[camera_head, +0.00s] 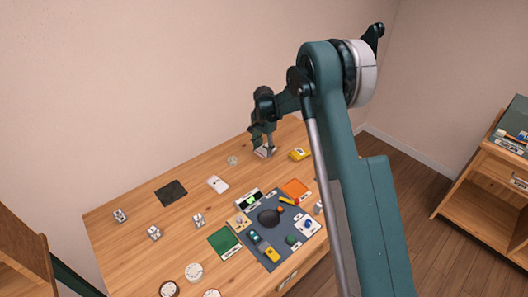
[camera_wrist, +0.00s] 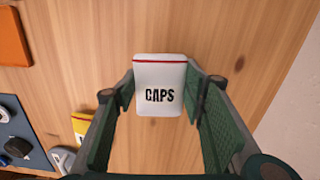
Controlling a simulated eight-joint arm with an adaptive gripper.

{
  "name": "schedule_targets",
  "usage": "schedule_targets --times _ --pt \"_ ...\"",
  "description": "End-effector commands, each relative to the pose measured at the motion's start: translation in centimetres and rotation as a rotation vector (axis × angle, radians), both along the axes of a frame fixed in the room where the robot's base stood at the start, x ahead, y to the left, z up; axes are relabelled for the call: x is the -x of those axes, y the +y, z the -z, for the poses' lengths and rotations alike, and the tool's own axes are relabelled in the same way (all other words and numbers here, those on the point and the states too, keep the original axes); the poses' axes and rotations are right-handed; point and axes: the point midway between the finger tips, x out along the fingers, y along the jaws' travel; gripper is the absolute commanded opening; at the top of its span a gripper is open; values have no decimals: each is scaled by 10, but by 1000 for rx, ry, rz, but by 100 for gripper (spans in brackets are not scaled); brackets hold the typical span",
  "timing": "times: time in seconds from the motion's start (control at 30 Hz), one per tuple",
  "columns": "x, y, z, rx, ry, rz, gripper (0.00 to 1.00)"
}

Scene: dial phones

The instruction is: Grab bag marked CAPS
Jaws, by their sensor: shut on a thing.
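The white bag with a red line near its top and the black word CAPS (camera_wrist: 160,72) is upright in the middle of the wrist view. My gripper (camera_wrist: 161,86) has its two green-padded fingers against the left and right sides of the bag, shut on it. In the head view my gripper (camera_head: 262,143) is at the far part of the table, with the white bag (camera_head: 265,153) at its fingertips. I cannot tell whether the bag touches the table.
A yellow item (camera_head: 299,154) lies just right of my gripper on the wooden table (camera_head: 130,222). A white packet (camera_head: 218,184) and a dark pad (camera_head: 171,193) lie to the left. A blue-grey mat (camera_head: 255,226) with several small parts is nearer. The wall is close behind.

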Motion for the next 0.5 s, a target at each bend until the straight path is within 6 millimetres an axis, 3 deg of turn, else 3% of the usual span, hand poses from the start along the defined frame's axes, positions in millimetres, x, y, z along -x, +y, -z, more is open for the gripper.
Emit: schedule_targets --times 0.5 --pt "0 0 -72 0 0 0 29"
